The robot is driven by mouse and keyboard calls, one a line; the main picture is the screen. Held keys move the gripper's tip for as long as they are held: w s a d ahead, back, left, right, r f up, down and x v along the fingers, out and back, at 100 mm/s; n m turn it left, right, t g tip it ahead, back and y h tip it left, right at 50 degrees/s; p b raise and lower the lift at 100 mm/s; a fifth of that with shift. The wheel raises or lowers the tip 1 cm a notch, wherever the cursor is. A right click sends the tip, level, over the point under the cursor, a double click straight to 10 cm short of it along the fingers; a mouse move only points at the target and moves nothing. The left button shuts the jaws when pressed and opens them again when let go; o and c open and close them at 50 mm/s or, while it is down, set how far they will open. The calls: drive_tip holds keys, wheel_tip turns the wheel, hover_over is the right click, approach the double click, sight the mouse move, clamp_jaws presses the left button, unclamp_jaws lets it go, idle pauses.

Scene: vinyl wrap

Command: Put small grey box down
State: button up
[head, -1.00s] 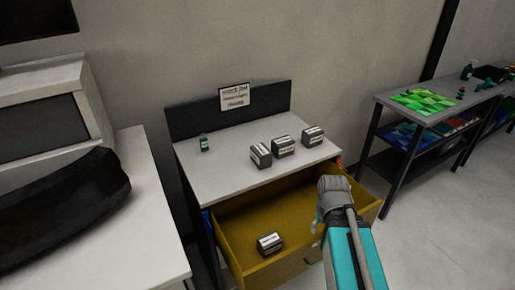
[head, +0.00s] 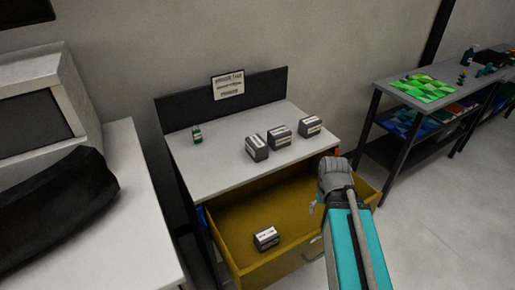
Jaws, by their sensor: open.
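One small grey box (head: 266,239) with a white label lies in the open yellow drawer (head: 230,222), near its front left. Three similar grey boxes stand in a row on the table top: a left one (head: 257,148), a middle one (head: 280,137) and a right one (head: 310,126). My gripper (head: 319,196) is over the right part of the drawer, mostly hidden by my own arm. It is open, apart from the box in the drawer, and I see no box in it.
A green bottle (head: 197,134) stands on the grey table top (head: 205,170), before a dark back panel with a sign (head: 228,85). A white counter (head: 130,220) is at left. A shelf table (head: 385,78) with a green patterned sheet is at right.

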drive_tip(key=shift+o, duration=0.3)
drive_tip(key=w+a+r+n+p, duration=0.1)
drive_tip(key=w+a+r+p, duration=0.4)
drive_tip(key=w, duration=0.3)
drive_tip(key=w+a+r+n+p, duration=0.2)
drive_tip(key=w+a+r+p, duration=0.3)
drive_tip(key=w+a+r, duration=0.1)
drive_tip(key=shift+w+n+p, duration=0.3)
drive_tip(key=shift+w+p, duration=0.05)
drive_tip(key=shift+w, duration=0.5)
wheel_tip(320, 180, up, 7)
drive_tip(key=n+p, duration=0.3)
drive_tip(key=p, duration=0.4)
hover_over(257, 141)
drive_tip(key=shift+w+a+r, duration=0.1)
drive_tip(key=shift+a, duration=0.15)
wheel_tip(257, 141, down, 8)
drive_tip(key=b, duration=0.8)
drive_tip(key=shift+f, duration=0.25)
drive_tip(key=shift+f+b, duration=0.15)
drive_tip(key=shift+b, duration=0.15)
drive_tip(key=shift+d+f+b, duration=0.2)
drive_tip(key=shift+f+b, duration=2.3)
